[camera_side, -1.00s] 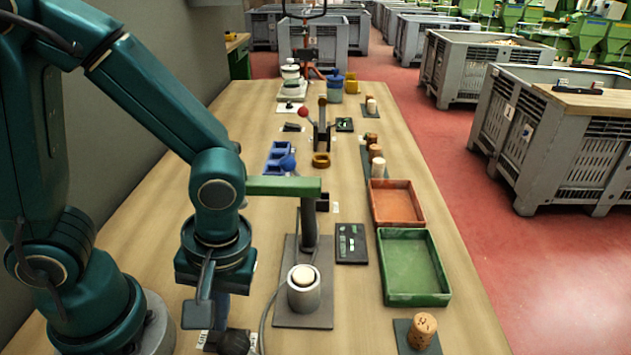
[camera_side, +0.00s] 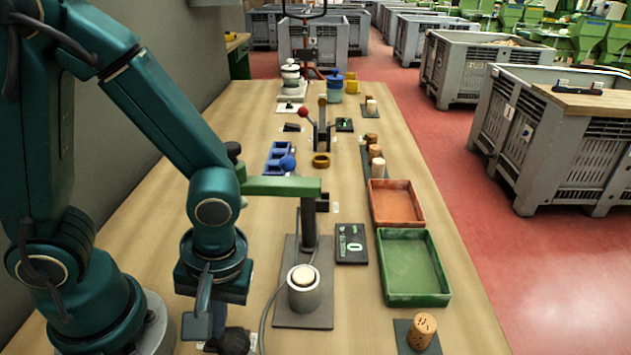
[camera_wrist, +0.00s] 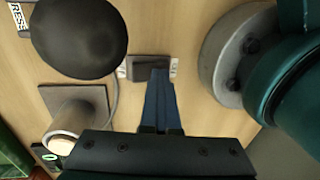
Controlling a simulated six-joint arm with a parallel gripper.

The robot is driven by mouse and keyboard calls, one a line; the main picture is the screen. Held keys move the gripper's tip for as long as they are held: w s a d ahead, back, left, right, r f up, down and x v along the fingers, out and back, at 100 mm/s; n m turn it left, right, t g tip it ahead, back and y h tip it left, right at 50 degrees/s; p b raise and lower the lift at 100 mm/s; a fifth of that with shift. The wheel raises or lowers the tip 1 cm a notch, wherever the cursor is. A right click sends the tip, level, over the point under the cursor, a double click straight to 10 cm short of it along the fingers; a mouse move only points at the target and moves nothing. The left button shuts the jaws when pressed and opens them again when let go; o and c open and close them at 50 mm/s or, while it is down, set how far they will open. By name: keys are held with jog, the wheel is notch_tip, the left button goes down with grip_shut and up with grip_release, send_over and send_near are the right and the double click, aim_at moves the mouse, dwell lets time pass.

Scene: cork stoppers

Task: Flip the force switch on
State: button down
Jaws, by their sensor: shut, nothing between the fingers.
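The switch, a dark box (camera_wrist: 150,66) with pale labels at both ends, lies on the table in the wrist view, partly hidden by my fingers. My gripper (camera_wrist: 160,76) is shut and empty, its blue fingers together over the box; I cannot tell whether they touch it. In the side view my gripper (camera_side: 219,318) points down at the lower left, and the switch is hidden there. The force tester's dark display (camera_side: 351,244) shows a lit 0. Beside it, the grey stand holds a pale stopper (camera_side: 303,275) in a cup under the green arm (camera_side: 280,187).
A black round knob (camera_wrist: 78,38) stands close to the left of my fingers, near a label reading "RESE". A cable runs from the stand. A green tray (camera_side: 412,265), a red tray (camera_side: 396,204) and a cork (camera_side: 421,330) lie to the right.

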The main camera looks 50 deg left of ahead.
jog(key=shift+f, duration=0.3)
jog(key=shift+w+d+r, duration=0.1)
jog(key=shift+w+d, duration=0.35)
jog(key=shift+d, duration=0.15)
notch_tip(320, 180, up, 14)
jog(key=s+a, duration=0.2)
jog(key=a, duration=0.1)
jog(key=shift+s, duration=0.35)
jog(key=shift+r, duration=0.1)
jog(key=w+d, duration=0.4)
jog(key=shift+r, duration=0.15)
jog(key=shift+a, duration=0.1)
jog(key=f, duration=0.4)
jog(key=s+a+f, duration=0.1)
jog(key=f, duration=0.4)
jog(key=s+a+f, duration=0.1)
jog(key=f, duration=0.3)
jog(key=shift+f, duration=0.4)
